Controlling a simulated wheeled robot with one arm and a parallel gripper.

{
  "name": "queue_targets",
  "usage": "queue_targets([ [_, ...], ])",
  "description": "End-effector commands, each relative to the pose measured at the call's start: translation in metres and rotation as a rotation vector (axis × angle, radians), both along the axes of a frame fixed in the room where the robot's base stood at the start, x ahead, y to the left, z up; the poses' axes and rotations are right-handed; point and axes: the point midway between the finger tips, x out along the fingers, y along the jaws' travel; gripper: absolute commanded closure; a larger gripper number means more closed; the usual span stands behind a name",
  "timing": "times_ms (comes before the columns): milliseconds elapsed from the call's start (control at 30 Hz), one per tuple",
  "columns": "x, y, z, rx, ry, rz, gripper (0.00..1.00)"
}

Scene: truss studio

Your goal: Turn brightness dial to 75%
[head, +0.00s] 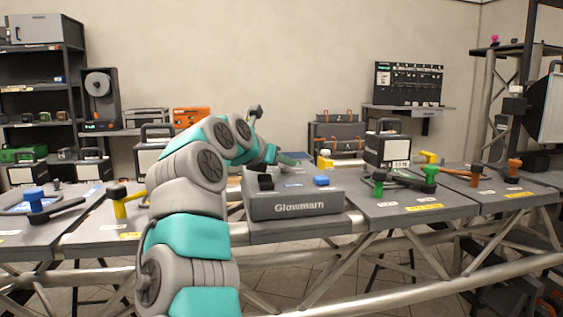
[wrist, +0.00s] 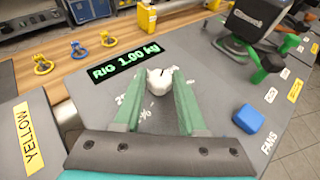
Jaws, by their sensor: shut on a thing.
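The brightness dial appears to be the small white knob (wrist: 159,80) on the grey control box, in the middle of the wrist view. Printed percent marks lie around it, partly covered by my fingers; "25" is partly readable, and I cannot tell the dial's setting. My gripper (wrist: 158,84) has its green fingers on both sides of the knob and is shut on it. In the head view my gripper (head: 288,160) is low behind the top of the Glowmarn box (head: 295,205), and the white knob cannot be made out there.
A blue knob (wrist: 248,119) stands right of my fingers. Clamps with coloured handles (head: 430,175) crowd the bench at right.

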Motion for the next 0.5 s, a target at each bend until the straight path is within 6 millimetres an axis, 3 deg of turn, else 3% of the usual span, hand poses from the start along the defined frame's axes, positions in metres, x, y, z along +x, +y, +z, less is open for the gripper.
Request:
queue_targets([
  [500,-0.0002,0.0017,0.0014,0.000,-0.002,-0.055,1.00],
])
